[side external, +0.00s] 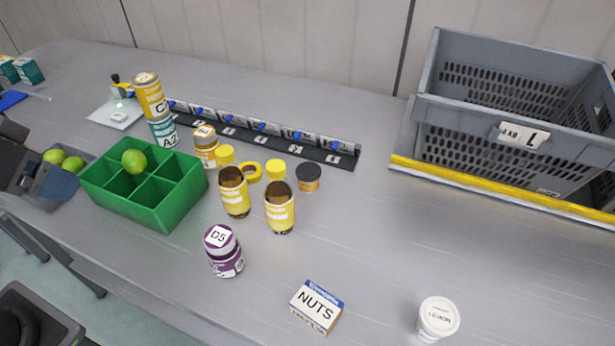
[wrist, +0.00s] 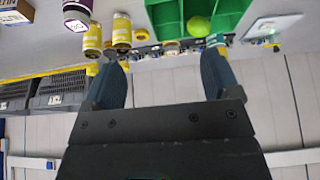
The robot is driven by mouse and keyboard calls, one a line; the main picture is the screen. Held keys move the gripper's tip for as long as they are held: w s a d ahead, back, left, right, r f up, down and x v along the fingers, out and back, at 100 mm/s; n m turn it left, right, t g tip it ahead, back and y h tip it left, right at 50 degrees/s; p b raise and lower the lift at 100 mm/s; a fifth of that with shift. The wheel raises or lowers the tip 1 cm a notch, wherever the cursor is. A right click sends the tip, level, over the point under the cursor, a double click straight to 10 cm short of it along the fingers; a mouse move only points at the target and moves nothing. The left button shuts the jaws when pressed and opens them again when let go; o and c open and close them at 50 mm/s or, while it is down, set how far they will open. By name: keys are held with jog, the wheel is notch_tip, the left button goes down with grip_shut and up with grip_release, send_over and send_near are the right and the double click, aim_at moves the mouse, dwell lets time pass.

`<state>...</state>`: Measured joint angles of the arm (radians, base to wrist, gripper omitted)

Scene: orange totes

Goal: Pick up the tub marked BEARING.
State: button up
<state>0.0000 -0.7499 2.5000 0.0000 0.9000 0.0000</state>
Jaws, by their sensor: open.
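A small white tub (side external: 437,318) with a white lid stands upright near the front edge, at the lower right of the side view. Its dark lettering is turned around and too small to read surely; it is the only white tub that I see. I cannot make it out in the wrist view. My gripper (wrist: 162,54) is open and empty in the wrist view, its two blue-grey fingers wide apart. A dark part with a blue-grey finger at the left edge of the side view appears to be mine, far from the tub.
A NUTS box (side external: 317,306) and purple D5 jar (side external: 224,251) stand left of the tub. Open yellow cans (side external: 280,208) stand behind. A green divided box (side external: 145,190) is at left, a grey crate (side external: 510,100) at back right behind a yellow-edged strip. Table around the tub is clear.

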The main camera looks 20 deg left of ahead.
jog(key=w+d+r+n+g, duration=0.1)
jog(key=w+d+r, duration=0.1)
jog(key=w, duration=0.3)
jog(key=w+d+r+n, duration=0.1)
jog(key=w+d+r, duration=0.1)
jog(key=w, duration=0.3)
jog(key=n+y, duration=0.2)
jog(key=n, duration=0.2)
send_over(309, 171)
jog(key=s+d, duration=0.2)
jog(key=s, duration=0.2)
notch_tip(309, 171, down, 13)
jog(key=shift+g, duration=0.3)
jog(key=x, duration=0.7)
jog(key=shift+s+f, duration=0.1)
jog(key=shift+f, duration=0.3)
jog(key=shift+x, duration=2.9)
jog(key=shift+c, duration=0.2)
jog(key=c, duration=0.8)
